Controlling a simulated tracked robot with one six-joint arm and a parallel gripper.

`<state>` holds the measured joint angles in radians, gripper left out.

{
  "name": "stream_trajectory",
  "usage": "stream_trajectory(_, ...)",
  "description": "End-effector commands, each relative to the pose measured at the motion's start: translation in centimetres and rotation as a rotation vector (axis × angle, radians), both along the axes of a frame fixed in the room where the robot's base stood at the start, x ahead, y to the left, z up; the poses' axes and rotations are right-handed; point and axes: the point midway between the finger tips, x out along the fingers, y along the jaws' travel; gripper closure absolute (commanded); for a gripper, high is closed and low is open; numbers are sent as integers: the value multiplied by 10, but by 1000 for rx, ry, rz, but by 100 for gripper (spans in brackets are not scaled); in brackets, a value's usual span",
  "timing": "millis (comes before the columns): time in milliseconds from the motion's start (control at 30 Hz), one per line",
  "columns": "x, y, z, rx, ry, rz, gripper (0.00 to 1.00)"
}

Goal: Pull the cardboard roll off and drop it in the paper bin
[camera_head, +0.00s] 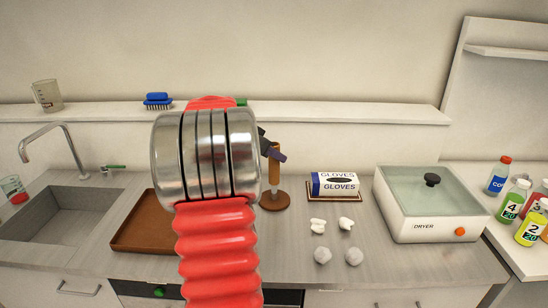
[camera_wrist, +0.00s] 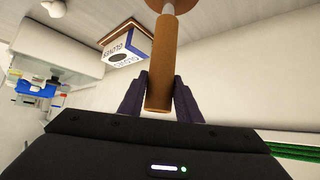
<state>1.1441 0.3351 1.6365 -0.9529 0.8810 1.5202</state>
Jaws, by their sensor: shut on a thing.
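The cardboard roll (camera_wrist: 163,62) is a brown upright tube. My gripper (camera_wrist: 160,97) is shut on its upper part, with a dark finger on each side. A pale post shows between the roll's lower end and the round brown base (camera_wrist: 160,3), so the roll is apart from the base. I cannot tell how much post is still inside the roll. In the head view the roll (camera_head: 274,168) stands over the round base (camera_head: 275,200), and my gripper (camera_head: 271,150) is partly hidden by my arm. I see nothing I can name as the paper bin.
A glove box (camera_head: 335,184) and a white dryer (camera_head: 430,207) stand to the right. Several crumpled white pieces (camera_head: 347,223) lie on the counter before them. A brown tray (camera_head: 132,236) and a sink (camera_head: 55,220) are at left.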

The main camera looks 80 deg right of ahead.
Motion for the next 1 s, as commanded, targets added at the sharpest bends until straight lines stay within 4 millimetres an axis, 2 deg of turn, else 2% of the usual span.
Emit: stream_trajectory(1000, 0, 0, 29, 0, 1, -1, 100)
